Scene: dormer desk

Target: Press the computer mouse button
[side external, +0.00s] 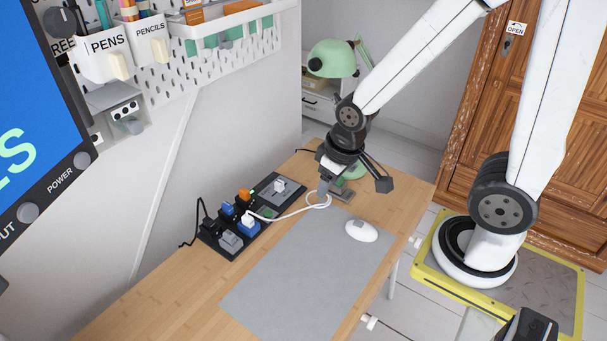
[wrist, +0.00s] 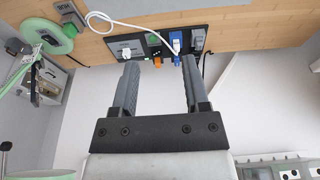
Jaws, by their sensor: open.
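The white computer mouse (side external: 361,231) sits on the grey desk mat (side external: 290,270), near its right edge at the far end. My gripper (side external: 323,190) is in the side view over the far part of the desk, up and to the left of the mouse and apart from it. In the wrist view its two dark fingers (wrist: 159,65) are spread with nothing between them. The mouse does not show in the wrist view. Which part of the mouse is its button is too small to tell.
A black panel (side external: 208,238) with coloured switches and a plug lies left of the mat; it also shows in the wrist view (wrist: 196,40). A white cable (side external: 290,213) loops from it toward my gripper. A green lamp (side external: 333,58) stands behind. The mat around the mouse is clear.

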